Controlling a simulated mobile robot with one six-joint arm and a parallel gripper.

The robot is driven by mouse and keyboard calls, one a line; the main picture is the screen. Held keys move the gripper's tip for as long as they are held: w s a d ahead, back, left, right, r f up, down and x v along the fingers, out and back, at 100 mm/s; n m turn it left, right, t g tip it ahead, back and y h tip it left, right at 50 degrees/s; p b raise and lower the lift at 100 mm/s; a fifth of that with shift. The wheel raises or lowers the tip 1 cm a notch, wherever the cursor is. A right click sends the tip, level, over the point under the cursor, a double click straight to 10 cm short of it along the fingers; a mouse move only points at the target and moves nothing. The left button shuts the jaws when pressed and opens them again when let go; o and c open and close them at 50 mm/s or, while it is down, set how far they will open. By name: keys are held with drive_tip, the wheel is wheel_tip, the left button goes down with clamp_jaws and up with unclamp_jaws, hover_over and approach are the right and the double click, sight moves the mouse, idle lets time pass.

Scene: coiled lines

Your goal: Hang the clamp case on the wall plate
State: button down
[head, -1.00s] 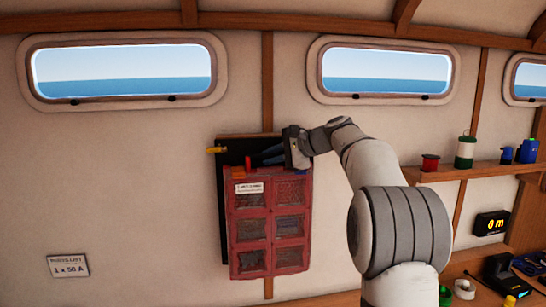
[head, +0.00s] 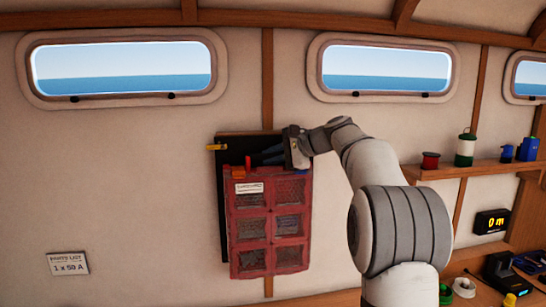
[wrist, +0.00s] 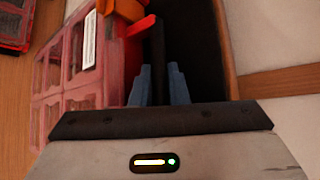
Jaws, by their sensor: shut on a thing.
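The clamp case (head: 270,225) is a red case with clear compartments and a white label near its top. It hangs upright in front of the black wall plate (head: 223,190), covering most of it. In the wrist view the case (wrist: 75,75) fills the left side, beside the dark plate (wrist: 200,50). My gripper (head: 268,158) is at the top of the case, its blue fingers pointing left. In the wrist view the fingers (wrist: 158,85) are shut around a dark upright part, apparently the case's handle. Whether the case bears on the plate is hidden.
A yellow peg (head: 216,147) sticks out at the plate's upper left. A shelf (head: 470,171) at right carries spools and small items. A parts list card (head: 68,264) is on the wall at lower left.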

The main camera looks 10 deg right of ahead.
drive_tip(key=shift+r+p, duration=0.2)
drive_tip(key=shift+p, duration=0.15)
drive_tip(key=shift+r+p, duration=0.5)
drive_tip(key=shift+r, duration=0.9)
